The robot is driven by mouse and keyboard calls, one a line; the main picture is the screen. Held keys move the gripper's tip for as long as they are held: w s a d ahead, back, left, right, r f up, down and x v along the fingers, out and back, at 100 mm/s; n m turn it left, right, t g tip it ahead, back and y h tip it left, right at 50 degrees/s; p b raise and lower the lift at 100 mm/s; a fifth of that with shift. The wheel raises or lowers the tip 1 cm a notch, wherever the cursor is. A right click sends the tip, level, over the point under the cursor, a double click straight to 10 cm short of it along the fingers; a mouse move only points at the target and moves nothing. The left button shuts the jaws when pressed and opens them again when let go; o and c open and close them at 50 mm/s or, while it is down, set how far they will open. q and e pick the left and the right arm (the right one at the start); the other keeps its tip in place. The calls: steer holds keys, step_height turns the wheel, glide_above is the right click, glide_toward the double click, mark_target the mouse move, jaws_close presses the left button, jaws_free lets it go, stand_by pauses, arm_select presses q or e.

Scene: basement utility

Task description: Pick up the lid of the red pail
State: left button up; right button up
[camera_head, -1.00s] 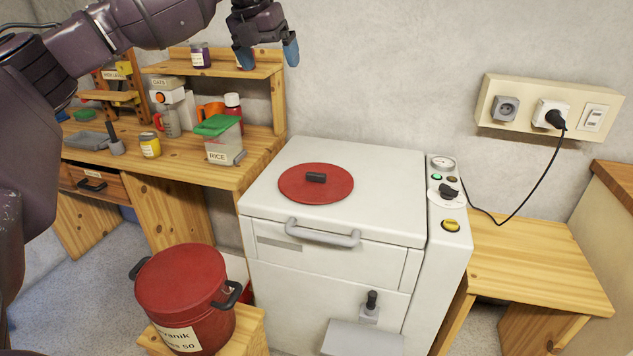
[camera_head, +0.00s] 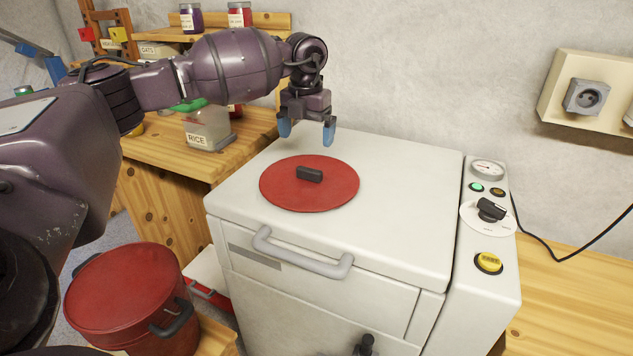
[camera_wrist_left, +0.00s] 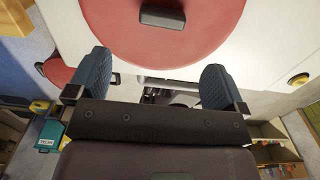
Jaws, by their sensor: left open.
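The lid (camera_head: 330,192) is a flat red disc with a black block handle (camera_head: 309,174), lying on top of the white machine. In the left wrist view the lid (camera_wrist_left: 160,45) and its handle (camera_wrist_left: 162,16) show at the top, beyond my fingertips. My left gripper (camera_head: 307,132) is open and empty, pointing down above the lid's far edge, with its blue fingertips apart from the handle. The red pail (camera_head: 130,300) with black side handles stands at the lower left; its top looks red and closed. My right gripper is not in view.
The lid rests on the white machine (camera_head: 400,190), which has a grey front bar handle (camera_head: 300,255) and a panel with knob and buttons (camera_head: 490,215). A rice container (camera_head: 208,128) stands on the wooden bench behind. The machine top around the lid is clear.

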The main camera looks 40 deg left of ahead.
arm_select(q)
glide_above(307, 171)
step_height(307, 171, down, 5)
steer(key=shift+w+a+r+b, duration=0.1)
steer(key=shift+r+b, duration=0.05)
steer(key=shift+b, duration=0.25)
steer(key=shift+f, duration=0.35)
step_height(307, 171, down, 4)
steer(key=shift+f+b, duration=0.2)
steer(key=shift+b, duration=0.5)
steer(key=shift+f, duration=0.2)
steer(key=shift+r, duration=0.1)
steer(key=c, duration=0.8)
steer(key=shift+c, duration=1.1)
steer(key=shift+r, duration=0.1)
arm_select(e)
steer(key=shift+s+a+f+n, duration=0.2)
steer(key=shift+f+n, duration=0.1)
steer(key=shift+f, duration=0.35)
